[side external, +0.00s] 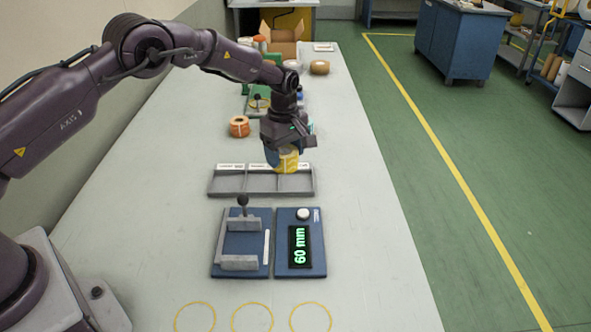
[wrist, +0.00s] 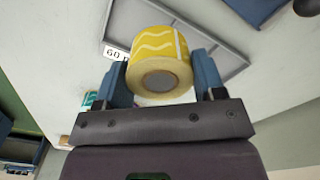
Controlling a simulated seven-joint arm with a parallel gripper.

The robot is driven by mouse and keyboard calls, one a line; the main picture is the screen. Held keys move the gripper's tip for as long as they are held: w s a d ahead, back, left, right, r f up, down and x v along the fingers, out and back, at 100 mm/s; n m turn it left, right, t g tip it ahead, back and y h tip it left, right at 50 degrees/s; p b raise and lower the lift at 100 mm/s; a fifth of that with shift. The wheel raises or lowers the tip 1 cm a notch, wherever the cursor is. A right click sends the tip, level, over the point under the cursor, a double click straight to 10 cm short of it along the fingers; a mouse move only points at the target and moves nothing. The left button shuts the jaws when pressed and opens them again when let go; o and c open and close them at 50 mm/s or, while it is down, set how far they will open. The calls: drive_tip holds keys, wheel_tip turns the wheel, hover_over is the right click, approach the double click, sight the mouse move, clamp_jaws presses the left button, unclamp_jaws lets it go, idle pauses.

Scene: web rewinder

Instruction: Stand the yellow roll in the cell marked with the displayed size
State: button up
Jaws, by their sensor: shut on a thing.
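My gripper (side external: 284,150) is shut on the yellow roll (side external: 288,163), with a blue finger on each side of it. In the wrist view the roll (wrist: 158,45) shows white wavy lines and a pale end with a grey core. The roll is at the right end of the grey three-cell tray (side external: 228,182); I cannot tell whether it touches the tray. The display (side external: 300,246) reads 60 mm. A label starting with 60 (wrist: 115,53) shows beside the roll in the wrist view, on the tray's right-end cell. The other labels are unreadable.
A blue fixture with a lever (side external: 243,222) stands in front of the tray, left of the display unit. An orange roll (side external: 239,126) stands behind the tray. More rolls and a cardboard box (side external: 284,40) are farther back. Yellow circles mark the clear front table.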

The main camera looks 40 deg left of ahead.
drive_tip(key=w+f, duration=0.3)
drive_tip(key=shift+w+f, duration=0.1)
drive_tip(key=shift+f, duration=0.3)
drive_tip(key=shift+w+f, duration=0.15)
drive_tip(key=shift+f, duration=1.45)
drive_tip(key=shift+f, duration=0.15)
drive_tip(key=o, duration=1)
drive_tip(key=shift+o, duration=0.2)
wheel_tip(320, 180, up, 12)
drive_tip(key=shift+r, duration=0.25)
